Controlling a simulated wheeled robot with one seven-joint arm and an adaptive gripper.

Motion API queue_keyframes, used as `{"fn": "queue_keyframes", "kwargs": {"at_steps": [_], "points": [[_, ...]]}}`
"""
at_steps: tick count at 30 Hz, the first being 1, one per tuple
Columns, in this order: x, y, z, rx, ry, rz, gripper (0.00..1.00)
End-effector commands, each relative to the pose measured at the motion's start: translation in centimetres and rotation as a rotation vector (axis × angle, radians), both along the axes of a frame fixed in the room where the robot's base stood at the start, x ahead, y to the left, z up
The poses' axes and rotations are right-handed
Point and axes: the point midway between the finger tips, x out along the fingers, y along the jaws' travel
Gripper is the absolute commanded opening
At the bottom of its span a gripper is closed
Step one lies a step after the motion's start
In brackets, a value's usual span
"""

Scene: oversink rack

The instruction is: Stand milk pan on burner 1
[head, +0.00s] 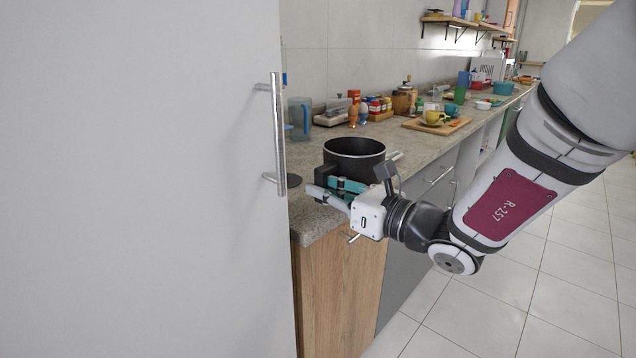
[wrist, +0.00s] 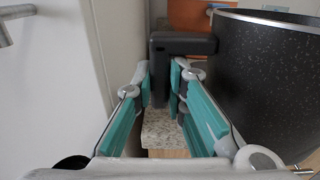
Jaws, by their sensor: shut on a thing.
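The milk pan (head: 354,153) is black with a dark handle and looks upright near the front edge of the counter. In the wrist view the pan (wrist: 265,85) fills the right side, and its handle (wrist: 183,43) reaches in between the teal fingers. My gripper (head: 335,190) is shut on the handle at the near side of the pan. No burner number is readable. I cannot tell whether the pan's base touches the counter.
The tall white door (head: 150,180) with a metal handle (head: 278,135) stands close on the left. A blue jug (head: 299,117), a scale, egg cups and small boxes stand behind the pan. A wooden board (head: 436,125) with a yellow cup lies farther along the counter (head: 405,140).

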Motion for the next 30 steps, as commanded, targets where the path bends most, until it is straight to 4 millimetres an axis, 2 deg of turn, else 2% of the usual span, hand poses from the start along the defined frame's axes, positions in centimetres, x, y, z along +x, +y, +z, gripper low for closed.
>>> {"fn": "queue_keyframes", "kwargs": {"at_steps": [9,14,20,25,30], "points": [[-1.6,-0.8,0.3,0.000,-0.003,-0.001,0.00],[-1.7,-1.9,-0.7,0.001,0.001,-0.004,0.00],[-1.2,-5.3,-4.4,0.003,0.005,-0.007,0.00],[-1.2,-8.9,-7.9,0.004,0.004,-0.002,0.00],[-2.0,-13.0,-11.5,0.006,0.004,0.005,0.00]]}}
